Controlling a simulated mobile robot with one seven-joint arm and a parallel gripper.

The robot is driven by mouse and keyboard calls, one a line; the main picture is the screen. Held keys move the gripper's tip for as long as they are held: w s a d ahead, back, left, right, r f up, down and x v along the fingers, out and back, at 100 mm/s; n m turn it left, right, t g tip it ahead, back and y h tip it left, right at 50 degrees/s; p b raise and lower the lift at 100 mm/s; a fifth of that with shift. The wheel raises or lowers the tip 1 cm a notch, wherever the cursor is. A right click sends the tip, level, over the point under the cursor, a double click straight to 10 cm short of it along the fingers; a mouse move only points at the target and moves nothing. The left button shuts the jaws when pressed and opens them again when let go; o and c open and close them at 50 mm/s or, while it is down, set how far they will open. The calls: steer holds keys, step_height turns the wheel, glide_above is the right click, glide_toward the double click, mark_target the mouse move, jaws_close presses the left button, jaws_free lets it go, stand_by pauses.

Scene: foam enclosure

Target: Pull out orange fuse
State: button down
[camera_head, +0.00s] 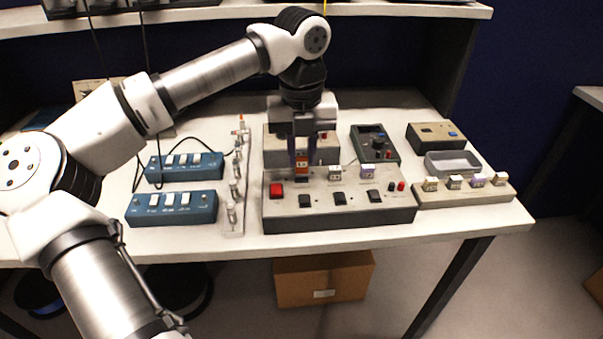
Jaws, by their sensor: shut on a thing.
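The orange fuse (302,166) is upright at the back left part of the grey control box (340,214) on the table. My gripper (302,154) points straight down over it and is shut on its upper part. The fuse's lower end is near the box top. I cannot tell whether it is still in its socket. A white fuse (334,173) and a white and purple fuse (367,171) stand to its right on the same box. The box front carries a red button (276,190) and several black switches.
Two blue switch boxes (172,207) and a white strip with upright parts (233,190) stand left. A rail with several fuses (464,195), a grey tray (453,163) and a dark box (375,143) are right. A shelf (400,12) is above the back.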

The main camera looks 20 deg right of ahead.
steer(key=shift+r+p, duration=0.65)
steer(key=shift+r, duration=0.5)
